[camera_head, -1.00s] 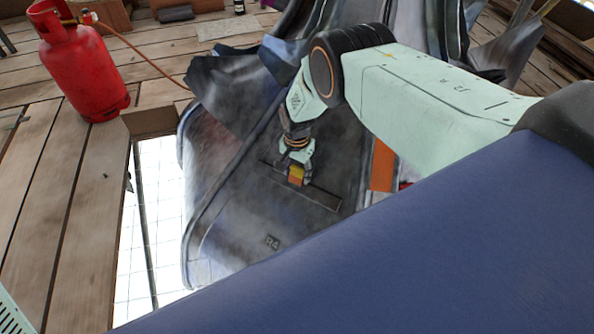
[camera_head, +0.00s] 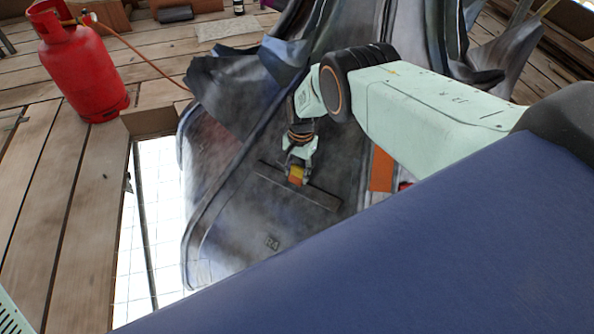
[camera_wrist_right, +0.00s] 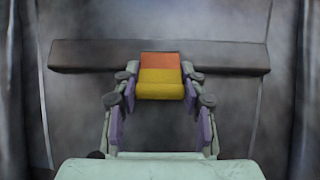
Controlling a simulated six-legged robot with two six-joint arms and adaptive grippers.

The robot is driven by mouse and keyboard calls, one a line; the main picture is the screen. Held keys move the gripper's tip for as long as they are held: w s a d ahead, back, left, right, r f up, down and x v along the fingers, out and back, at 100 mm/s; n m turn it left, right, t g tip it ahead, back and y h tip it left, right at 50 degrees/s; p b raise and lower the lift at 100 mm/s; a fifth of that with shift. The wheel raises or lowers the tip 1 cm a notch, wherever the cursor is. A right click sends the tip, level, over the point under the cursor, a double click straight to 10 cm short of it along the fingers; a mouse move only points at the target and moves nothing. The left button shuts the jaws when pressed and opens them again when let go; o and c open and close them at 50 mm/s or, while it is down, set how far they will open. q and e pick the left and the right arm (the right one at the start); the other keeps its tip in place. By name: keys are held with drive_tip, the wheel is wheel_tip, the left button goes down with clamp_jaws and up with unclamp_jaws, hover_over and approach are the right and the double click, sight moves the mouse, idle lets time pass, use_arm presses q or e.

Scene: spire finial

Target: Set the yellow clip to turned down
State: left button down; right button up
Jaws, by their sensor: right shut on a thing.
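The yellow clip (camera_head: 296,173) sits over a dark raised bar on the grey metal panel, in the middle of the head view. In the right wrist view the clip (camera_wrist_right: 161,84) shows an orange-red upper part and a rounded yellow lower part in front of the bar. My right gripper (camera_head: 297,166) is at the clip from above. In the right wrist view its fingers (camera_wrist_right: 161,97) are closed in on the clip's left and right sides. The left gripper is not in these views.
The dark bar (camera_wrist_right: 225,57) runs across the panel (camera_head: 225,235), which is marked R4. A red gas cylinder (camera_head: 80,68) with a hose stands on the plank deck (camera_head: 60,200) at the left. An opening (camera_head: 160,230) lies left of the panel. An orange strip (camera_head: 381,168) is to the right.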

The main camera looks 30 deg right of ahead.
drive_tip(key=o, duration=1.2)
drive_tip(key=shift+c, duration=0.2)
wheel_tip(320, 180, up, 12)
drive_tip(key=d, duration=0.1)
drive_tip(key=shift+w+d, duration=0.15)
drive_tip(key=shift+w, duration=0.25)
